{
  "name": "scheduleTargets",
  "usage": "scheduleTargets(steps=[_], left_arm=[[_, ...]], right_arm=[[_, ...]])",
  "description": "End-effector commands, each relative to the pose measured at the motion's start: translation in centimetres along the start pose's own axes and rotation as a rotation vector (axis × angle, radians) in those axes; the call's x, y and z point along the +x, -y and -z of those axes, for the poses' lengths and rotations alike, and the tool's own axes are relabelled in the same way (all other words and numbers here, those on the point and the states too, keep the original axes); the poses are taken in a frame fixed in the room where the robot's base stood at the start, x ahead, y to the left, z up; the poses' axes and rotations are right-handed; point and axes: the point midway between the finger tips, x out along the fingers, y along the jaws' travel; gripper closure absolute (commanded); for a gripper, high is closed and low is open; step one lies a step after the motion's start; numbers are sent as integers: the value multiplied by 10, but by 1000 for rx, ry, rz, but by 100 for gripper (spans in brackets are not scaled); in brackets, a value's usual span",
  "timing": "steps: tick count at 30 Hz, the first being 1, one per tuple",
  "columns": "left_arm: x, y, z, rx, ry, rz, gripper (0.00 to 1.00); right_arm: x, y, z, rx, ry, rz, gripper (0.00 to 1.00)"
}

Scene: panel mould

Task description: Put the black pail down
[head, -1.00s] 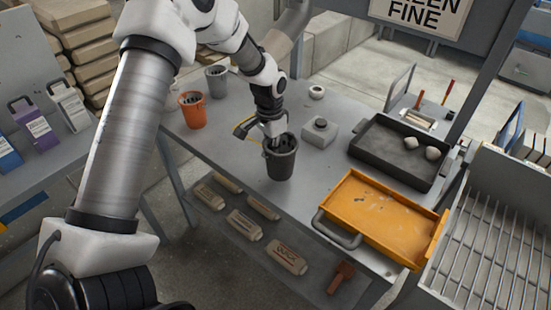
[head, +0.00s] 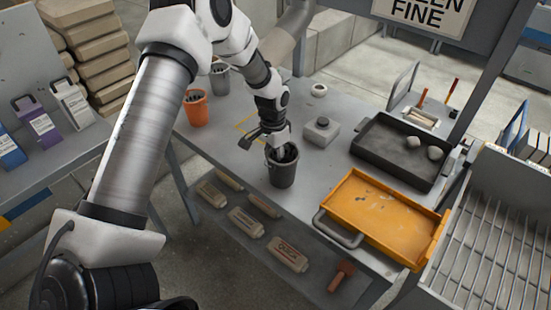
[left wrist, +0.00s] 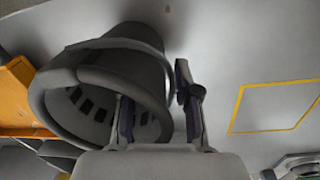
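The black pail (head: 282,172) is upright near the front edge of the grey table, left of the orange tray. My left gripper (head: 280,138) is at its rim from above. In the left wrist view, the pail (left wrist: 100,85) shows its open mouth. The gripper (left wrist: 157,95) has one finger over the mouth and the other outside the wall, with the rim between them. It appears shut on the rim. Whether the pail's base touches the table cannot be told. My right gripper is not in view.
A yellow outlined square (head: 250,125) on the table is empty, behind and left of the pail. An orange pail (head: 196,110) and grey pail (head: 220,78) stand further left. A grey block (head: 322,131), black tray (head: 385,165) and orange tray (head: 350,205) lie to the right.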

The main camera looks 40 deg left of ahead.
Motion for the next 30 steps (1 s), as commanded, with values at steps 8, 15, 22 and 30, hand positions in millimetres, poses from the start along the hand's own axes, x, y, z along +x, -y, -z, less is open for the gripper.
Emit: scheduleTargets(steps=[8,15,22,30], left_arm=[[-47,0,2,1,-7,2,69],[-106,0,1,-1,-5,1,69],[-123,0,0,0,0,-1,69],[-123,0,0,0,0,0,69]], right_arm=[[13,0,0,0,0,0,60],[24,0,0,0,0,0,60],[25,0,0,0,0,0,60],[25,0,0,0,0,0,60]])
